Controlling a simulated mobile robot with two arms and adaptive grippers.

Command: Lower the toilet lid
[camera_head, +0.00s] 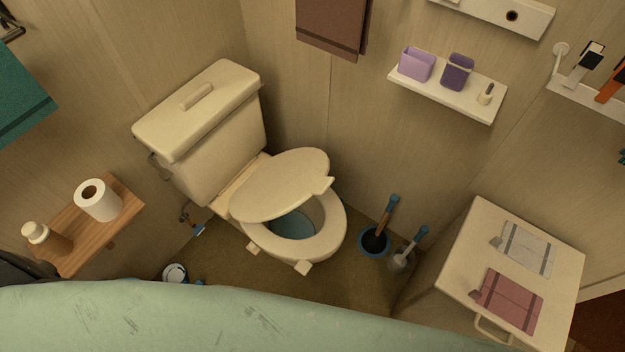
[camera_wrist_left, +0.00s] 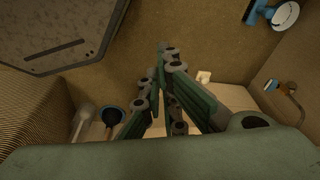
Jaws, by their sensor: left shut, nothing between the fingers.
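The toilet (camera_head: 205,155) stands in the corner in the head view. Its cream lid (camera_head: 283,184) is tilted partway over the rear of the bowl, neither upright nor flat. The seat ring (camera_head: 335,222) lies down on the bowl, with its front opening showing. My left gripper (camera_wrist_left: 167,54) shows only in the left wrist view, with its green fingers shut and empty. A pale surface (camera_wrist_left: 235,98) lies behind the fingers; I cannot tell which part of the toilet it is or whether they touch it. My right gripper is in neither view.
A plunger (camera_head: 375,240) and brush (camera_head: 402,257) stand right of the toilet. A cream cabinet (camera_head: 455,260) is farther right. A wooden shelf (camera_head: 75,240) with a paper roll (camera_head: 98,200) is at left. A blue-and-white object (camera_head: 175,273) sits on the floor.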

